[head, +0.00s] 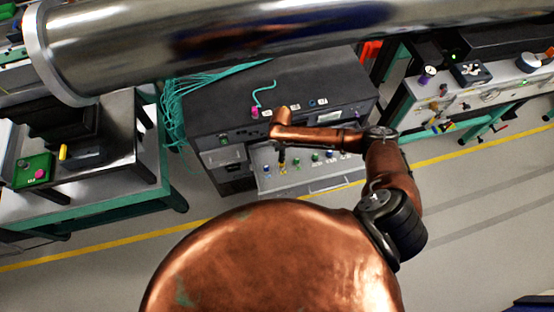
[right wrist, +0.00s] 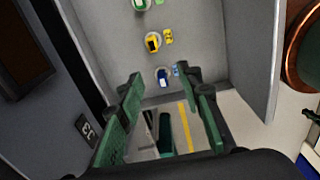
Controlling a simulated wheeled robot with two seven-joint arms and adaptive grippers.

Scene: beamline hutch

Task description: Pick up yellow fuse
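In the right wrist view a small yellow piece (right wrist: 168,37) lies beside a round yellow piece with a dark centre (right wrist: 152,43) on the grey floor of the open drawer (right wrist: 205,45). I cannot tell which of the two is the yellow fuse. In the head view yellow (head: 283,170) shows in the drawer, just below my right gripper (head: 282,158). In the right wrist view my right gripper (right wrist: 160,80) is open, with green-padded fingers apart and nothing held. The yellow pieces lie beyond its fingertips. My left gripper is not in view.
A blue piece (right wrist: 163,76) lies near the fingertips, and a green piece (right wrist: 140,4) lies farther in. The dark cabinet (head: 205,118) stands behind the drawer. A large metal pipe (head: 230,40) crosses above. A side table (head: 95,195) stands at left.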

